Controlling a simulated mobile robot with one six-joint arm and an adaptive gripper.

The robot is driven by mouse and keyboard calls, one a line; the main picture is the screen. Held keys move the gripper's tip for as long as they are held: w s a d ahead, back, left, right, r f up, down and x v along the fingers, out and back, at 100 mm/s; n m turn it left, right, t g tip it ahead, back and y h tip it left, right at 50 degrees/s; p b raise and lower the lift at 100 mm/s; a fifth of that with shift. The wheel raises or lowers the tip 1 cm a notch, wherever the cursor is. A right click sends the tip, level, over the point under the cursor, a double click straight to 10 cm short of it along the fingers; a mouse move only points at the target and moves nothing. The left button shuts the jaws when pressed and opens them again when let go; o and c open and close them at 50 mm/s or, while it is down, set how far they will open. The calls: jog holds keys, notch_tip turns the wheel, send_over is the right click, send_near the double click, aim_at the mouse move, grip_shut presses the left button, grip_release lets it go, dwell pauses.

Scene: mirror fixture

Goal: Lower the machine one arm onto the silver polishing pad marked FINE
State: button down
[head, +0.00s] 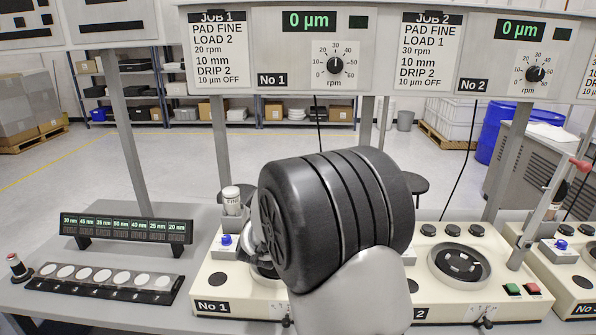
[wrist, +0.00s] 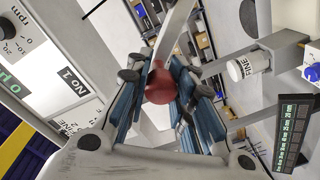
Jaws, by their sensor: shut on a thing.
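My gripper (wrist: 164,80) is shut on the red ball knob (wrist: 159,90) of machine one's arm (wrist: 176,32), a pale metal bar that runs upward from the knob in the wrist view. The blue-padded fingers lie on both sides of the knob. The silver FINE pad cannot be made out; only a sliver of the round plate area shows beside my arm. I cannot tell how high the machine arm stands above it.
A bottle marked FINE (head: 231,198) stands on machine one's left side; it also shows in the wrist view (wrist: 248,66). Machine two (head: 440,295) stands to the right. A tray of white discs (head: 100,283) and a display bar (head: 125,228) lie left. The job 1 card (head: 216,55) hangs above.

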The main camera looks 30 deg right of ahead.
jog(key=w+a+f+n, duration=0.1)
jog(key=a+f+n, duration=0.1)
jog(key=f, duration=0.5)
jog(key=w+a+f+n+b, duration=0.1)
jog(key=w+a+f+n, duration=0.1)
jog(key=f, duration=0.5)
jog(key=w+a+f+n, duration=0.2)
jog(key=a+f+n, duration=0.2)
jog(key=f, duration=0.4)
jog(key=shift+a+n+h+b, duration=0.15)
jog(key=shift+n+h+b, duration=0.15)
jog(key=shift+n+h, duration=0.15)
jog(key=shift+w, duration=0.1)
jog(key=c, duration=1.3)
grip_release()
jog(key=shift+c, duration=0.2)
jog(key=shift+f, duration=0.1)
jog(key=v, duration=1.2)
jog(key=shift+r, duration=0.3)
